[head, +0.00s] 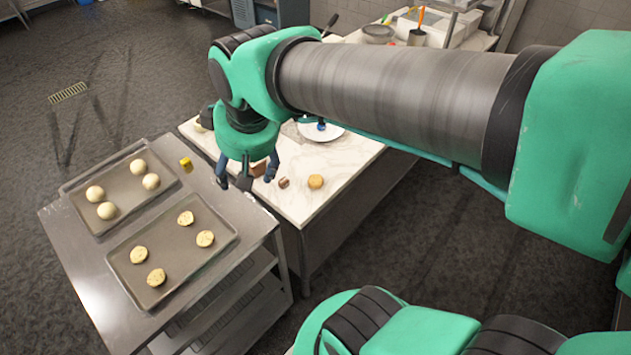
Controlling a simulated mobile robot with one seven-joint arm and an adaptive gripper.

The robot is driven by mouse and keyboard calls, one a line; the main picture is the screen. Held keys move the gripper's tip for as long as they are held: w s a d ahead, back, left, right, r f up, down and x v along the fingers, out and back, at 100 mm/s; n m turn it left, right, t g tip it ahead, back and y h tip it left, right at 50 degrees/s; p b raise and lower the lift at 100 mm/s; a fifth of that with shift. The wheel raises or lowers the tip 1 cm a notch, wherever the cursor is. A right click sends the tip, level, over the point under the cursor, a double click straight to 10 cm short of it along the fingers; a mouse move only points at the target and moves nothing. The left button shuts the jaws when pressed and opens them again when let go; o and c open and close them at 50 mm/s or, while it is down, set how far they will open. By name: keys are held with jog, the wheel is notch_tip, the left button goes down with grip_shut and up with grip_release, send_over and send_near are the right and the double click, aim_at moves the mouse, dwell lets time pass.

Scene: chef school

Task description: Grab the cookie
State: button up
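Several flat, pale, speckled cookies (205,239) lie spaced apart on the front baking tray (222,243) on a steel cart at the left. A single golden-brown round piece (316,181) lies on the marble counter; it may also be a cookie. My gripper (246,178) points down with its dark fingers spread, above the gap between the cart and the counter's left edge. It is open and no cookie shows between its fingers. It is up and right of the cookie tray and left of the golden piece. The exact height of my fingertips is unclear.
A back tray (112,222) holds several smooth dough balls (150,181). A small yellow object (186,163) stands on the cart (62,240). The marble counter (345,160) also bears a small brown piece (284,183) and a white plate (312,134). Its front right is clear.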

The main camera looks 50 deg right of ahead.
jog(key=w+d+f+g, duration=0.1)
jog(key=w+d+f, duration=0.2)
jog(key=w+d, duration=0.25)
jog(key=g+p, duration=0.2)
jog(key=g, duration=0.1)
send_over(316, 179)
notch_tip(316, 179, down, 19)
jog(key=shift+w+d+f+y, duration=0.1)
jog(key=shift+d+f+y, duration=0.1)
jog(key=shift+y, duration=0.1)
jog(key=shift+a, duration=0.1)
jog(key=shift+f+b, duration=0.55)
jog(key=shift+f, duration=3.75)
jog(key=shift+a+f+b, duration=0.1)
jog(key=shift+f+b, duration=0.35)
jog(key=shift+f, duration=2.15)
